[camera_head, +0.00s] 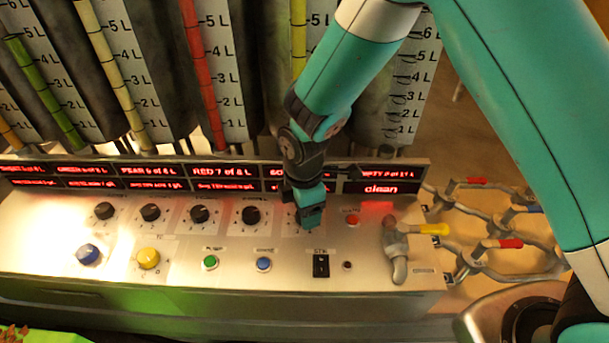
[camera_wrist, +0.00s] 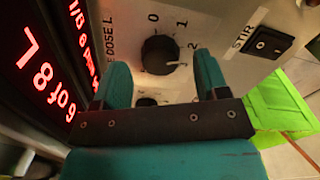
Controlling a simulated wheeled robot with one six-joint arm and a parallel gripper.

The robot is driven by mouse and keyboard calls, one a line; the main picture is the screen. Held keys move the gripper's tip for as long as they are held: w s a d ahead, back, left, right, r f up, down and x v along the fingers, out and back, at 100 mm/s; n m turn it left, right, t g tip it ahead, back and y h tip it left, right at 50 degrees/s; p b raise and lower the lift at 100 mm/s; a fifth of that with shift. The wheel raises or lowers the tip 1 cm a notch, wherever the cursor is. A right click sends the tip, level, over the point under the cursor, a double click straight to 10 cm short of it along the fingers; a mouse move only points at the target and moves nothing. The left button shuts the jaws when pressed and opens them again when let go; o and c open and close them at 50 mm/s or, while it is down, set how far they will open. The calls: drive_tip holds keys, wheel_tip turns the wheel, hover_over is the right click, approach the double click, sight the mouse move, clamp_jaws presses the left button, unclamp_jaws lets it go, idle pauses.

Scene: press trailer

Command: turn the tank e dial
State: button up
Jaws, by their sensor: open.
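The tank e dial (camera_wrist: 160,54) is a black round knob on the metal panel, with 0, 1 and 2 marked around it and a "DOSE L" label beside it. In the wrist view it shows just beyond and between my fingertips. My gripper (camera_wrist: 161,62) is open, with one teal finger on either side of the dial in the picture. I cannot tell whether the fingers touch it. In the head view my gripper (camera_head: 311,214) hangs over the right end of the dial row and hides this dial.
Several similar black dials, the nearest one (camera_head: 251,215), run left along the panel. The stir switch (camera_head: 321,265), a red button (camera_head: 352,220) and a tap with yellow handle (camera_head: 433,229) are close by. Red displays (camera_head: 226,171) and tall gauges stand behind.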

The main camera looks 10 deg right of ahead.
wheel_tip(320, 180, up, 16)
drive_tip(key=b, duration=0.1)
idle(0.5)
